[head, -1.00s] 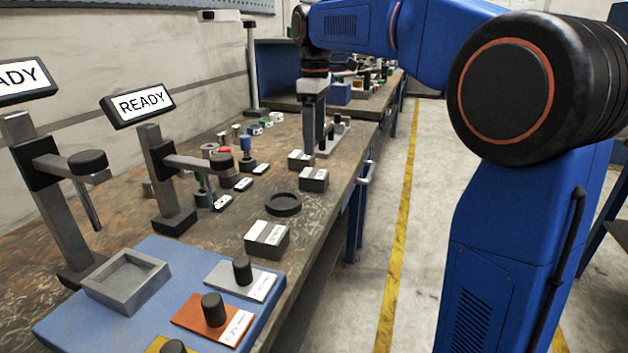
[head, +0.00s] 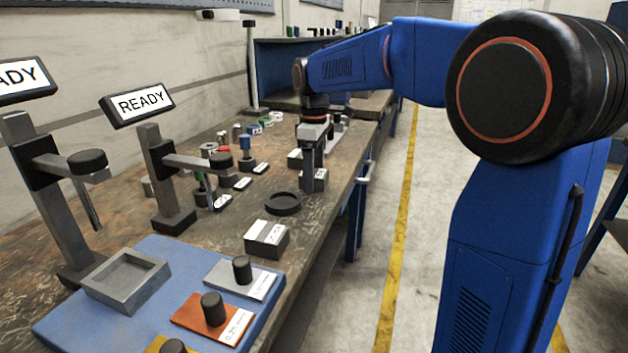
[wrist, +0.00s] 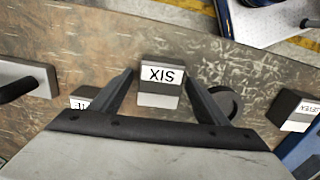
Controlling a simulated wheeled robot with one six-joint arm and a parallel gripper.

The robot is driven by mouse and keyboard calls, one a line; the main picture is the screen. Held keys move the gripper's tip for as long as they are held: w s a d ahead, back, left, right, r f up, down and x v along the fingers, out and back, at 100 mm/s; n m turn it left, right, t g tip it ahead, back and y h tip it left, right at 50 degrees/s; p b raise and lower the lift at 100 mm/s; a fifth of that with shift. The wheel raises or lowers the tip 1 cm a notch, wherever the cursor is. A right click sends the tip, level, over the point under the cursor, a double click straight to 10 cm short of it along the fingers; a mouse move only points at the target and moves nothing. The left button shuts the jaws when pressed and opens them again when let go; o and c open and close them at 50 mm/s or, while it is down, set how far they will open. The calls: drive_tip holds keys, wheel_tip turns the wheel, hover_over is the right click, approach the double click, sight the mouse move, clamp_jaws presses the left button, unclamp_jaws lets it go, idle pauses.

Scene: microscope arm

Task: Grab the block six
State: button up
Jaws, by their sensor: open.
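Block six (wrist: 161,78) is a grey block with a white label reading SIX, upside down in the wrist view. It sits on the brown worktable between my gripper's two fingers. My gripper (wrist: 158,82) is open, with clear gaps on both sides of the block. In the head view my gripper (head: 309,184) points down over the table near its front edge, and block six (head: 321,180) is partly hidden behind the fingers. I cannot tell the fingertip height over the table.
A dark round ring (head: 283,203) lies close beside the block. Another labelled block (head: 266,239) is nearer, and one more (head: 294,158) stands just behind. A blue mat (head: 190,262) holds a tray and knobbed plates. Two READY stands (head: 160,180) are at left.

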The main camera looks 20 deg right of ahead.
clamp_jaws()
drive_tip(key=shift+r, duration=0.1)
idle(0.3)
